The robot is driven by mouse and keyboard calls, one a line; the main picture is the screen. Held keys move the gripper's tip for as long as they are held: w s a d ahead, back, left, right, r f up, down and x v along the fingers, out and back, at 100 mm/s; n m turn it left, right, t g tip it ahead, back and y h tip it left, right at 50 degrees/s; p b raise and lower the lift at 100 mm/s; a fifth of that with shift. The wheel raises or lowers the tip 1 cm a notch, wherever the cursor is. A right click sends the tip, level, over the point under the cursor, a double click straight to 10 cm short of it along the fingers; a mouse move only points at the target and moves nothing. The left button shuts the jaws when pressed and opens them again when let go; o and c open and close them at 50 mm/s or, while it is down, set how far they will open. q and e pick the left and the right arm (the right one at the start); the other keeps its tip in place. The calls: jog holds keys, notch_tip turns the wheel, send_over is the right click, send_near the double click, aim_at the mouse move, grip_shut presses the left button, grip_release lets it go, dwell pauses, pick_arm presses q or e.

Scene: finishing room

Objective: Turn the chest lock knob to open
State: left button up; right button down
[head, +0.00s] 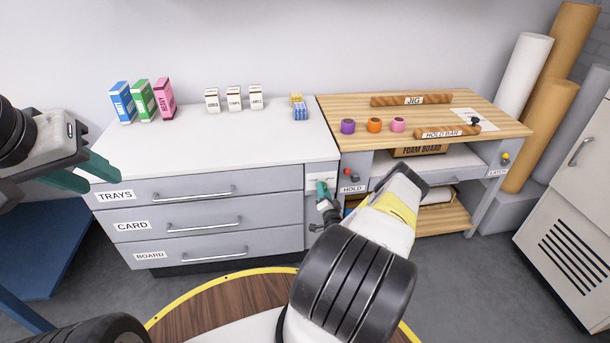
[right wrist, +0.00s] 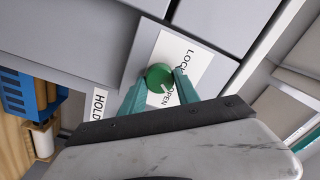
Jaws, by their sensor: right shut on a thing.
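The chest lock knob (right wrist: 159,77) is round and green, on a white plate (right wrist: 192,72) marked LOCK and OPEN, in the right wrist view. A pale mark on its face points down and right, roughly toward the word OPEN. My right gripper (right wrist: 158,86) is shut on the knob, with one teal finger on either side. In the head view my right gripper (head: 322,190) is at the right front edge of the drawer chest (head: 219,190), and hides the knob. My left gripper (head: 103,178) is open and empty, in front of the chest's left end.
The workbench (head: 470,105) on the right holds the JIG bar (head: 412,100), the HOLD BAR (head: 446,131) and several coloured rolls. A HOLD label (head: 352,189) and red knob (head: 348,172) are close by my right gripper. Boxes (head: 143,100) stand on the chest's white top.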

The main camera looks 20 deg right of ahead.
jog(key=shift+m, duration=0.9)
jog(key=c, duration=0.9)
grip_release()
jog(key=v, duration=0.7)
jog(key=shift+s, duration=0.4)
jog(key=shift+a, duration=0.1)
